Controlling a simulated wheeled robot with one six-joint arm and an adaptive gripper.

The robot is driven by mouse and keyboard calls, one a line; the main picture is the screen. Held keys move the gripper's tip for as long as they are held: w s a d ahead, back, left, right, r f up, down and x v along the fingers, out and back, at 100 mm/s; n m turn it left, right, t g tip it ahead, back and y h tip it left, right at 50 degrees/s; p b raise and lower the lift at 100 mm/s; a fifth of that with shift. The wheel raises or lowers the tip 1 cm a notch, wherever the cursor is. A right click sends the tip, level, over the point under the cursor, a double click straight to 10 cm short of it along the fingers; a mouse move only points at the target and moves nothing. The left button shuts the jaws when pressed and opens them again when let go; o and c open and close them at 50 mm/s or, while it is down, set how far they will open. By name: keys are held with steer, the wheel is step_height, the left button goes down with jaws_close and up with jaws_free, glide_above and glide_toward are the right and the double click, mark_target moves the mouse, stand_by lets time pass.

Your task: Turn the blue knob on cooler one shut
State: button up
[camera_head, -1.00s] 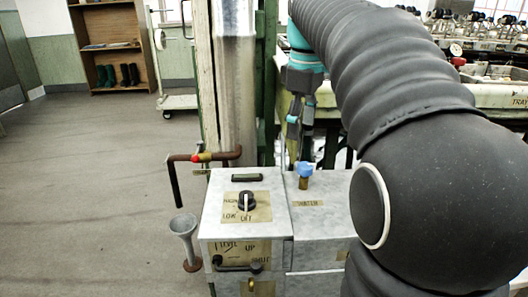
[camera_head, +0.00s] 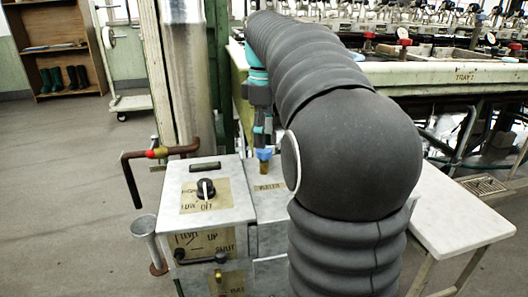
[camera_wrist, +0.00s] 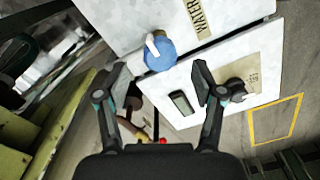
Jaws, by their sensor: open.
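The blue knob (camera_head: 265,154) stands on top of a grey metal box (camera_head: 268,204) with a WATER label. In the wrist view the blue knob (camera_wrist: 160,55) shows between and a little beyond the fingertips, with a pale lever-like piece at its upper left. My gripper (camera_head: 262,131) is just above the knob in the head view, pointing down. In the wrist view my gripper (camera_wrist: 160,76) is open and empty, one finger on each side of the knob's line. I cannot read a cooler number. My arm hides the box's right part.
Left of the knob is a control box with a black dial (camera_head: 205,188) marked LOW and OFF. A rusty pipe with a red-and-yellow valve (camera_head: 157,153) and a metal column (camera_head: 186,70) stand close by.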

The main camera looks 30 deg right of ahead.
mark_target(264, 154)
steer(key=shift+f+b, duration=0.35)
steer(key=shift+f, duration=1.5)
steer(key=c, duration=1.1)
